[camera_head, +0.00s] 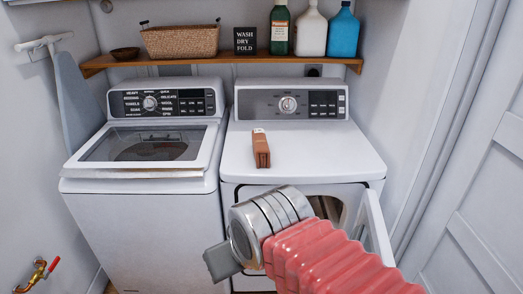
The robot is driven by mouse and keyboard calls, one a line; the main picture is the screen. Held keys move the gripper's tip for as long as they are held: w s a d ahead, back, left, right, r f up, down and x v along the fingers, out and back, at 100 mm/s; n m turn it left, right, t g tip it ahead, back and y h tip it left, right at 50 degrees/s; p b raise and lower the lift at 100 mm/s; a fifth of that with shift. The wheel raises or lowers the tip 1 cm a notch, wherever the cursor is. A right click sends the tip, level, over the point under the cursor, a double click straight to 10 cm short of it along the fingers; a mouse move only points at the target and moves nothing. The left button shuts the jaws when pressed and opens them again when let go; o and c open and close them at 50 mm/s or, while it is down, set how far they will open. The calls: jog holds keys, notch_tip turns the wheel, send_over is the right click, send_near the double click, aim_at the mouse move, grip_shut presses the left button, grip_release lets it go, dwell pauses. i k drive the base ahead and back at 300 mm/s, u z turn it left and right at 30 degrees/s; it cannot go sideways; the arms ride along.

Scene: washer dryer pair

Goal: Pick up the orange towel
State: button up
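A small folded orange-brown bundle (261,150), which looks like the orange towel, lies on top of the right machine (310,155), left of its middle. A pale patch shows at its far end. Nothing touches it from above. My gripper (221,262) shows as a grey end piece at the lower middle, in front of the machines and well below and nearer than the bundle. My arm's silver joint and red ribbed sleeve hide part of the right machine's front. The gripper's fingers cannot be made out, so its opening is unclear.
The right machine's front door (377,229) stands open to the right of my arm. The left machine (143,180) has its windowed lid shut. A wooden shelf (215,59) above holds a basket (180,41), a sign and bottles. The right machine's top is otherwise clear.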

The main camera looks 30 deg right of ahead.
aim_at(263, 155)
jog(key=u, duration=0.9)
jog(key=i, duration=1.05)
jog(key=z, duration=1.35)
jog(key=i, duration=0.5)
jog(key=u, duration=0.05)
